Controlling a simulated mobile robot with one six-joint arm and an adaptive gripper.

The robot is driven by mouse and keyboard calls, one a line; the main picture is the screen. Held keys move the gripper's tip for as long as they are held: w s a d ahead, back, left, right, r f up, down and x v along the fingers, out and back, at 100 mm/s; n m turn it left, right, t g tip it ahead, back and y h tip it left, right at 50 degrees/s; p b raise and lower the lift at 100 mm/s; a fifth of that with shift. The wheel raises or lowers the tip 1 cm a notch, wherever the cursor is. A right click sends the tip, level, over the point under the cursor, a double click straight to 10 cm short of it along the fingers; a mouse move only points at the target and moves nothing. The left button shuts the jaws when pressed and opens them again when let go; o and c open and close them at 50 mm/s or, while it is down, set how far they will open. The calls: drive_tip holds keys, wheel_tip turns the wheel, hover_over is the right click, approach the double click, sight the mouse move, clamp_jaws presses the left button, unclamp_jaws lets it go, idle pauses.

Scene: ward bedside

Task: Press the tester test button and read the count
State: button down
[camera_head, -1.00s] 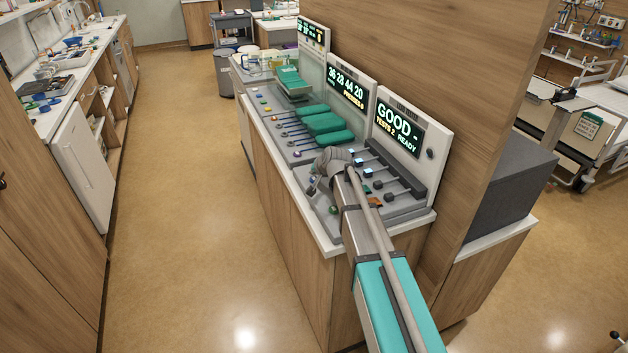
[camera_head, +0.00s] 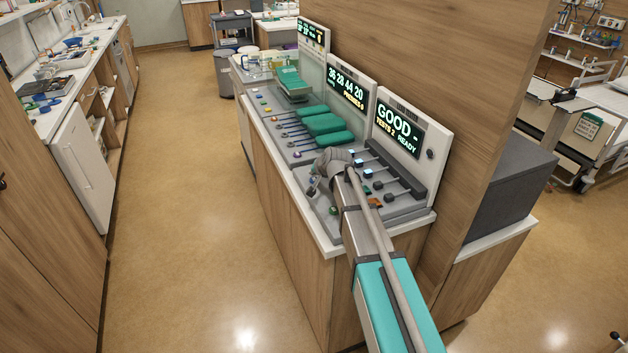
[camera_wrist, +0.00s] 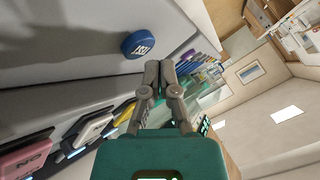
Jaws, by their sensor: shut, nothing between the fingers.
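The tester display (camera_head: 399,128) in the head view reads "GOOD -", "TESTS 2" and "READY". It stands at the back of the nearest grey panel (camera_head: 405,205). In the wrist view a round blue button (camera_wrist: 140,43) with white lettering, seemingly TEST, stands out from the grey surface. My gripper (camera_wrist: 159,70) is shut and empty, its fingertips close beside the button in the picture. I see no clear contact. In the head view my gripper (camera_head: 313,183) is low over the panel's left part, and my wrist hides some of the panel. I cannot pick out the blue button there.
Several coloured plugs or blocks (camera_wrist: 97,125) line the panel in the wrist view. The middle display (camera_head: 347,88) reads "36 28 44 20" and "PRESSES", with teal pads (camera_head: 325,124) before it. A wooden partition (camera_head: 450,60) rises behind. The floor (camera_head: 190,210) at left is clear.

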sight(314, 181)
drive_tip(key=shift+f+b, duration=0.85)
idle(1.1)
drive_tip(key=shift+r, duration=0.2)
drive_tip(key=shift+r+p, duration=0.7)
drive_tip(key=shift+p, duration=0.15)
wheel_tip(314, 181, up, 5)
drive_tip(key=p, duration=0.5)
idle(0.3)
drive_tip(key=shift+s+f, duration=0.1)
idle(0.7)
